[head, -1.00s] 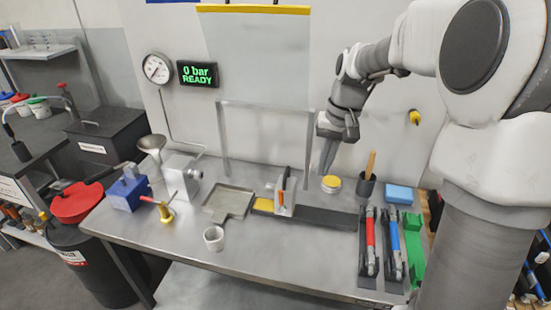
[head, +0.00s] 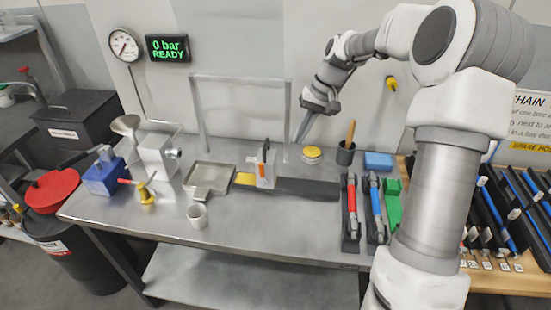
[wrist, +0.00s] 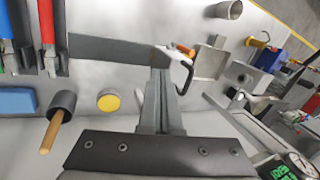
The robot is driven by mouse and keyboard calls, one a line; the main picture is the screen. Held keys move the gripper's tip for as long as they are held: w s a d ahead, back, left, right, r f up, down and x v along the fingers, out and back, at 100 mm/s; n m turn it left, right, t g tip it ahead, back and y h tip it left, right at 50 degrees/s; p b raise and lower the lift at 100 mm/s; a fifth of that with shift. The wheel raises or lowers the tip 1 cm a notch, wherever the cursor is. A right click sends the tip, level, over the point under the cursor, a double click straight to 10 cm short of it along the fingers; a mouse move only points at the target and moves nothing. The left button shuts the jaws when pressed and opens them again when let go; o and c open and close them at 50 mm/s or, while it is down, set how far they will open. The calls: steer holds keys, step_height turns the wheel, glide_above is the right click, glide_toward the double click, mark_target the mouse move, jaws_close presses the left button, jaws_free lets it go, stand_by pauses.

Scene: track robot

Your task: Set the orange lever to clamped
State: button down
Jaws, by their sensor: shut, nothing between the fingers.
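The orange lever (head: 265,153) stands upright on a light metal clamp block (head: 267,180) on the bench. In the wrist view the orange lever (wrist: 185,49) shows end-on beside a dark curved handle. My gripper (head: 298,140) is shut and empty, in the air above the bench, to the right of the lever and clear of it in the head view. In the wrist view the closed fingertips (wrist: 159,74) appear just below and left of the lever. How far apart they are in depth is hard to tell.
A dark rail (head: 308,189) runs right from the clamp, and a yellow strip lies left of it. A yellow-lidded tin (head: 312,153) and a dark cup with a wooden handle (head: 345,154) stand behind. Red and blue tools (head: 352,205) lie right. A metal frame (head: 203,115) rises behind.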

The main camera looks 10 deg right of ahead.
mark_target(263, 163)
steer(key=w+a+f, duration=0.1)
steer(key=a+f, duration=0.6)
steer(key=f, duration=0.2)
steer(key=shift+w+a+f, duration=0.2)
steer(key=shift+f, duration=0.05)
steer(key=shift+a, duration=0.1)
steer(key=shift+w+a+r+g+h+p, duration=0.15)
steer(key=shift+w+a+g+h+p, duration=0.15)
steer(key=shift+a+h+p, duration=0.25)
steer(key=shift+w+a, duration=0.2)
steer(key=shift+a, duration=0.3)
